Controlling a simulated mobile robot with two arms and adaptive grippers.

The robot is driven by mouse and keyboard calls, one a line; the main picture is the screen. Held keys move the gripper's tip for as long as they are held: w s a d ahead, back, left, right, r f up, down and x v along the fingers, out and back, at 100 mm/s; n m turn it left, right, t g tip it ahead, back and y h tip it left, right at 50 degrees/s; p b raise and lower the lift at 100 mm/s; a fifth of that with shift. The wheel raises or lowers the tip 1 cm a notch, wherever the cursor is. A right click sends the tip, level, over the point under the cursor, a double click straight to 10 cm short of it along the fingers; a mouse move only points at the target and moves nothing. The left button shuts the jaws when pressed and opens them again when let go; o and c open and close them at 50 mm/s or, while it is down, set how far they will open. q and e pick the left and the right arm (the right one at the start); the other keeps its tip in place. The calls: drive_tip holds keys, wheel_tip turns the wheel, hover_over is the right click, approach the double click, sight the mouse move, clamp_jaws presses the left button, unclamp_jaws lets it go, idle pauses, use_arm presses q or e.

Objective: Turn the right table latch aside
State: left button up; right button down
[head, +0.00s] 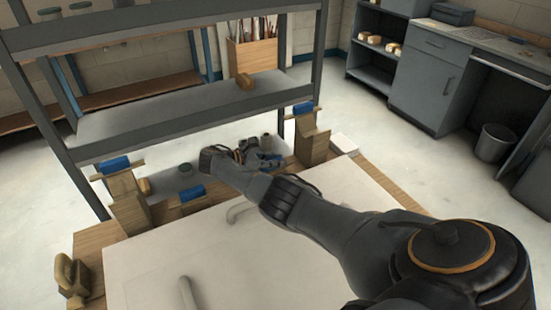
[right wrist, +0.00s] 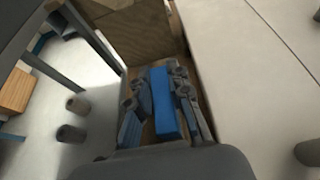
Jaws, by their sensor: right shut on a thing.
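The right table latch is a blue bar (right wrist: 165,105) on a wooden base at the far edge of the table. My right gripper (right wrist: 160,82) is shut on it, with one finger on each long side of the bar in the right wrist view. In the head view, my right gripper (head: 262,156) reaches over the far table edge, and only a little blue of the latch shows beside the fingers. A second low blue latch (head: 190,193) sits farther left on the same edge. My left gripper is not in view.
Two wooden posts (head: 130,207) and (head: 313,145) with blue-topped bars stand at the far table edge, flanking the latches. A grey shelf rack (head: 190,109) stands beyond. A pale panel (head: 150,270) with grey pipe pieces covers the table. A wooden clamp-like block (head: 72,278) is at left.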

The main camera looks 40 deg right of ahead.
drive_tip(key=c, duration=1.2)
unclamp_jaws()
drive_tip(key=shift+d, duration=0.1)
drive_tip(key=v, duration=1.2)
drive_tip(key=shift+s, duration=0.1)
